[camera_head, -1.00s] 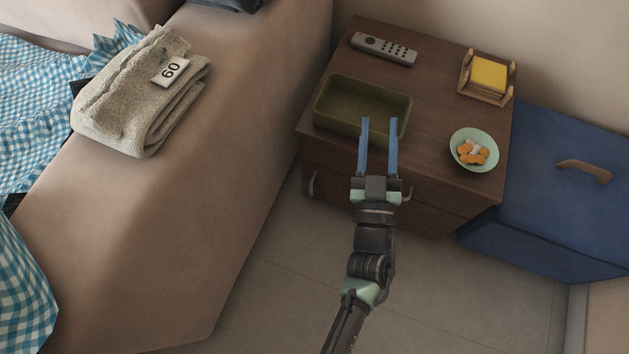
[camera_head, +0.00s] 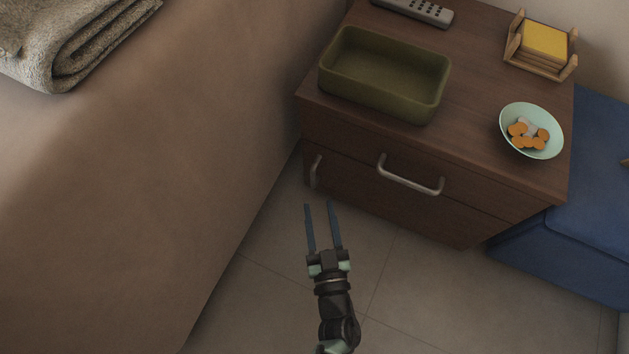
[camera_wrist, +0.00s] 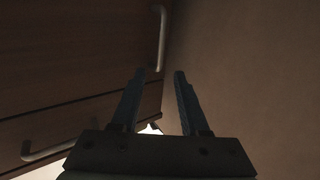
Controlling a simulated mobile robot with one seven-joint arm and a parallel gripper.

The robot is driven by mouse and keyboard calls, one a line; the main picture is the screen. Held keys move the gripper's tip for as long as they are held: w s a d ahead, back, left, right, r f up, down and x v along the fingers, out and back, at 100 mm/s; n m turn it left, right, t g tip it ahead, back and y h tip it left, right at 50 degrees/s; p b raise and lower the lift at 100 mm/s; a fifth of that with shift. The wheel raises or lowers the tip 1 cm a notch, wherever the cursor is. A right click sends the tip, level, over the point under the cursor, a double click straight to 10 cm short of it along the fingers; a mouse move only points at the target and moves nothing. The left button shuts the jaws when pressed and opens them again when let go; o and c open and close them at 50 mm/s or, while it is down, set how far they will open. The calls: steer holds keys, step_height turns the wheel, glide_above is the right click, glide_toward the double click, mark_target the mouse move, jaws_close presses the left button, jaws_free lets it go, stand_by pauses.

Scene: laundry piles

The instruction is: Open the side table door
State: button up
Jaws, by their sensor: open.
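The dark brown side table (camera_head: 480,95) stands at the upper right in the head view. Its upper front has a horizontal metal handle (camera_head: 410,178). Its lower front is the door (camera_head: 370,190), with an upright metal handle (camera_head: 315,172) near the left edge; the door looks shut. My gripper (camera_head: 319,204) is open and empty, its blue fingers pointing toward the door handle and apart from it. In the wrist view the upright handle (camera_wrist: 160,38) shows beyond the fingertips of my gripper (camera_wrist: 160,74), and the horizontal handle (camera_wrist: 48,150) is at lower left.
A beige couch side (camera_head: 190,150) runs close along the left of the table. A green tray (camera_head: 385,90), a bowl (camera_head: 531,131), a remote (camera_head: 425,12) and a coaster holder (camera_head: 541,45) are on top. A blue box (camera_head: 575,230) stands right. Tiled floor (camera_head: 430,290) is clear in front.

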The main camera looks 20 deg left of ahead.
mark_target(314, 176)
steer(key=b+x, duration=0.3)
steer(key=x, duration=0.3)
steer(key=shift+w+a+f, duration=0.1)
steer(key=shift+w+f, duration=0.05)
steer(key=shift+w, duration=0.05)
steer(key=shift+w+a+b, duration=0.3)
steer(key=shift+w+a, duration=0.1)
steer(key=shift+w, duration=0.2)
steer(key=shift+c, duration=0.3)
jaws_close()
stand_by(0.4)
